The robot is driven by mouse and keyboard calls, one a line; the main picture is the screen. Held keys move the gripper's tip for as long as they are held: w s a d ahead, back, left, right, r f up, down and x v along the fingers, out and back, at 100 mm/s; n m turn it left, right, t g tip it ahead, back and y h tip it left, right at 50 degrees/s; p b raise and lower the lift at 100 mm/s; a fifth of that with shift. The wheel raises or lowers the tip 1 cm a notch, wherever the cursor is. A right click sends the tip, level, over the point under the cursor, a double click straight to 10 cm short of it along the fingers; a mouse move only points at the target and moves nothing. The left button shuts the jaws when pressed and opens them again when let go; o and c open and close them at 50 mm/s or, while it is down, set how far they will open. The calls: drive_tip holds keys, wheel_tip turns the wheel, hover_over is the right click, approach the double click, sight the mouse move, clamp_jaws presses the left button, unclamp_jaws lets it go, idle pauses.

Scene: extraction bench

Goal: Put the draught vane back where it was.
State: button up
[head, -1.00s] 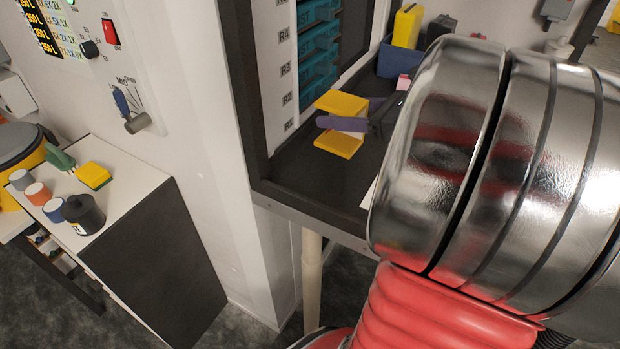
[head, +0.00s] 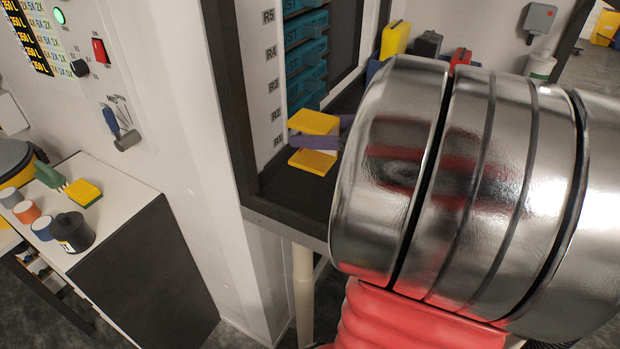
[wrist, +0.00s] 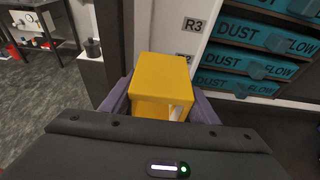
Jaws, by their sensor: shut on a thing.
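My gripper (head: 314,143) is shut on a yellow piece (head: 313,122). This piece has an upper and a lower plate, and my purple fingers grip it between them. It is held upright in front of the rack's lower rows, near the labels R1 and R2. The wrist view shows the yellow piece (wrist: 160,82) between both fingers, with label R3 just beyond it. I cannot tell from the pictures whether this piece is the draught vane. A lever with a blue handle (head: 110,118) sits on the white wall at left, beside a scale marked LOW and MID.
Teal drawers marked DUST FLOW (wrist: 233,84) fill the dark-framed rack (head: 240,110). A dark shelf (head: 300,195) runs below. A white bench (head: 110,195) at left bears a black pot (head: 72,232), cups and a yellow block (head: 83,193). A yellow container (head: 395,39) stands behind my arm.

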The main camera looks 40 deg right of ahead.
sight(313, 154)
drive_tip(key=shift+f, duration=2.8)
drive_tip(key=shift+f, duration=0.1)
drive_tip(key=shift+f, duration=1.75)
drive_tip(key=o, duration=1.2)
drive_tip(key=shift+f, duration=0.1)
drive_tip(key=shift+o, duration=0.2)
